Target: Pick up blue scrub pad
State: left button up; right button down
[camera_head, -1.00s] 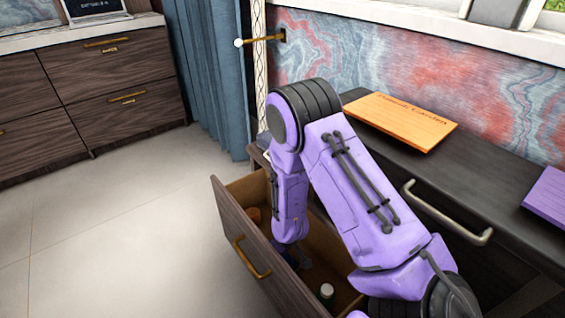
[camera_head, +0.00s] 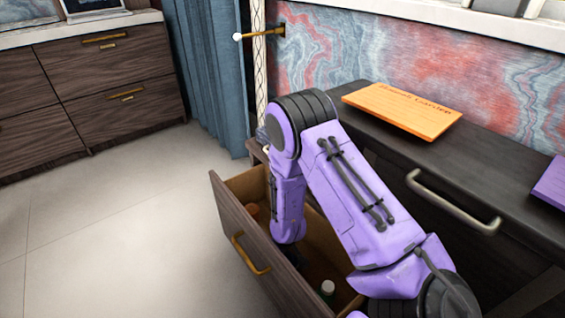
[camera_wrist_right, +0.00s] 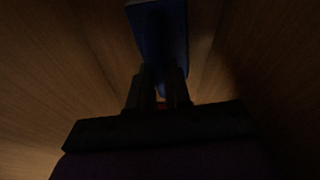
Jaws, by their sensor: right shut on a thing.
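The blue scrub pad (camera_wrist_right: 160,32) is in the dim right wrist view, a flat blue slab standing up from between the fingers. My right gripper (camera_wrist_right: 157,82) is shut on its near end. In the head view my right arm reaches down into the open drawer (camera_head: 240,235). There my own arm and the drawer hide the gripper and the pad. My left gripper is in neither view.
A bottle with a pale cap (camera_head: 327,289) and an orange-brown item (camera_head: 253,211) are in the drawer near my arm. An orange board (camera_head: 403,110) lies on the dark desk top (camera_head: 470,150). A silver handle (camera_head: 450,203) juts from the desk front.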

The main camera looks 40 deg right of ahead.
notch_tip(320, 180, up, 18)
jog(key=p, duration=0.8)
jog(key=shift+p, duration=0.35)
jog(key=c, duration=1.8)
grip_release()
grip_shut()
